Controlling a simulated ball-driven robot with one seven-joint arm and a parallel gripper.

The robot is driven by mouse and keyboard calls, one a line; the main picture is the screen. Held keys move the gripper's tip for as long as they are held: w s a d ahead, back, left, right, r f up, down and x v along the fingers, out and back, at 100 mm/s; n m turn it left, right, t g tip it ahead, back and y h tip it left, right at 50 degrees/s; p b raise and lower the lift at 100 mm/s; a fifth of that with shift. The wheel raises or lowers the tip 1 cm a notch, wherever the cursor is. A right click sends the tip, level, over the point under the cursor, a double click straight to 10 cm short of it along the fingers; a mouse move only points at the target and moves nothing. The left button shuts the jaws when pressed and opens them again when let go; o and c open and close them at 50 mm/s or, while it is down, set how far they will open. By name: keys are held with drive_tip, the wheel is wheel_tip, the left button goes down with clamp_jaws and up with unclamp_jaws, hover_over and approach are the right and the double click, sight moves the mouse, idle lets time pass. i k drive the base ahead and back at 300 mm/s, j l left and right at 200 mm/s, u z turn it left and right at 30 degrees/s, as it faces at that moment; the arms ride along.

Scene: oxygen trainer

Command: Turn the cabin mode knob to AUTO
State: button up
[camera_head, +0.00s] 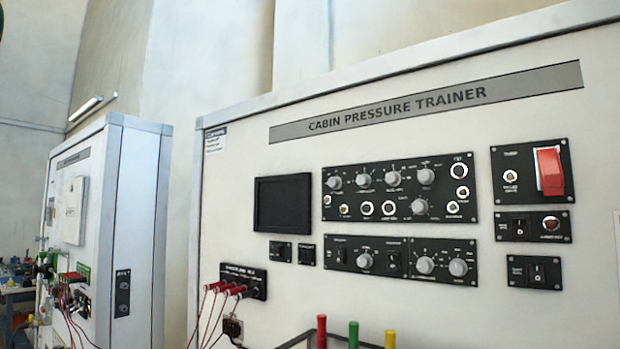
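The white cabin pressure trainer (300,160) fills the middle and right of the head view. Its upper black panel (345,196) carries several grey round knobs, one of them low on the panel (419,206). Its lower black panel (405,242) carries three larger grey knobs: a left one (364,260), a middle one (425,265) and a right one (458,267). The labels are too small to read, so I cannot tell which knob is the cabin mode knob or where it points. My gripper is not in view.
A dark screen (283,203) sits left of the knob panels. A red switch cover (549,171) is at the right. Red plugs with cables (232,289) stick out at lower left. Red, green and yellow handles (353,334) stand at the bottom. Another white cabinet (140,220) stands left.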

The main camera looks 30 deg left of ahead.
sight(425, 176)
drive_tip(key=i+l, duration=0.1)
drive_tip(key=i, duration=0.5)
drive_tip(key=i+l, duration=0.1)
drive_tip(key=i, duration=0.55)
